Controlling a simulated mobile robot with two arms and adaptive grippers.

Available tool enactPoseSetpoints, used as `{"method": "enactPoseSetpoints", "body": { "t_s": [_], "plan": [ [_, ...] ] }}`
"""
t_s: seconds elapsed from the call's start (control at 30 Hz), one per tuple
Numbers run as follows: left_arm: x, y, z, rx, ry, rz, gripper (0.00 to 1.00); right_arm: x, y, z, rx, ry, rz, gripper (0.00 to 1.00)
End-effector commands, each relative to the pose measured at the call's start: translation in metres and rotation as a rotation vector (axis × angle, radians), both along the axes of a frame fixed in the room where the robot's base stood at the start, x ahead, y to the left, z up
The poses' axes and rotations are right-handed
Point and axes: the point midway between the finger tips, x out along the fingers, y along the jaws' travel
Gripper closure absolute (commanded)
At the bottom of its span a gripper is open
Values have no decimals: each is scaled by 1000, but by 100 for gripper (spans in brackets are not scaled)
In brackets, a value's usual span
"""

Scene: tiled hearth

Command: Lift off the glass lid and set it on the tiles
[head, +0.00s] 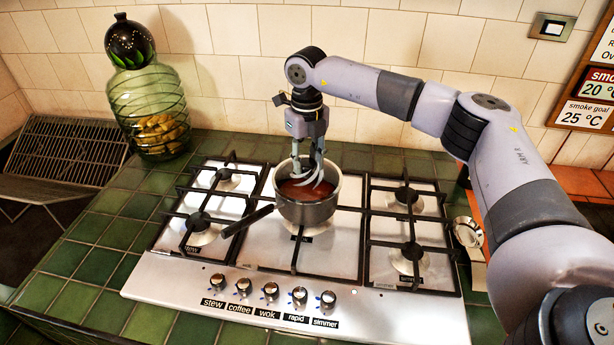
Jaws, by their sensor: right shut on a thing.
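A grey saucepan (307,212) with a dark handle (247,221) pointing front left stands on the middle burner of the gas hob. Reddish-brown contents show inside it. Pale curved glints at its mouth look like the clear glass lid (322,187), whose edge is hard to make out. My right gripper (306,180) points down over the pan's mouth and is shut on the lid near its middle, with the grip itself partly blurred by the glints. I cannot tell whether the lid rests on the rim or is just above it. My left gripper is out of view.
Green tiles (105,228) lie bare left of the hob (225,285). A green glass jar (148,110) with a dark round stopper stands at the back left, beside a dark rack (68,150). A small metal dish (466,232) sits right of the hob.

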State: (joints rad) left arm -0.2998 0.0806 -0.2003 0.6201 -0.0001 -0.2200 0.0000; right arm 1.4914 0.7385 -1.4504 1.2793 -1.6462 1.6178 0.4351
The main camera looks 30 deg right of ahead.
Motion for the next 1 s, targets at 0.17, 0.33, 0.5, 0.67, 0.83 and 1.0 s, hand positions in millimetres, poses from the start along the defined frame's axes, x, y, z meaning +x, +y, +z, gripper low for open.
{"method": "enactPoseSetpoints", "body": {
  "t_s": [0.17,0.33,0.5,0.67,0.83,1.0],
  "plan": [
    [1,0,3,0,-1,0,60,0,0,5,0,-2,-1,94],
    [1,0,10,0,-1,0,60,0,0,15,0,-2,0,94],
    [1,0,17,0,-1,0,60,0,0,25,0,-2,0,94],
    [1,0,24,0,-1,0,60,0,0,35,0,-1,0,94],
    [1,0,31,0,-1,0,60,0,0,45,1,-2,0,94],
    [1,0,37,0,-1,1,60,1,0,56,1,-3,0,94]
  ]
}}
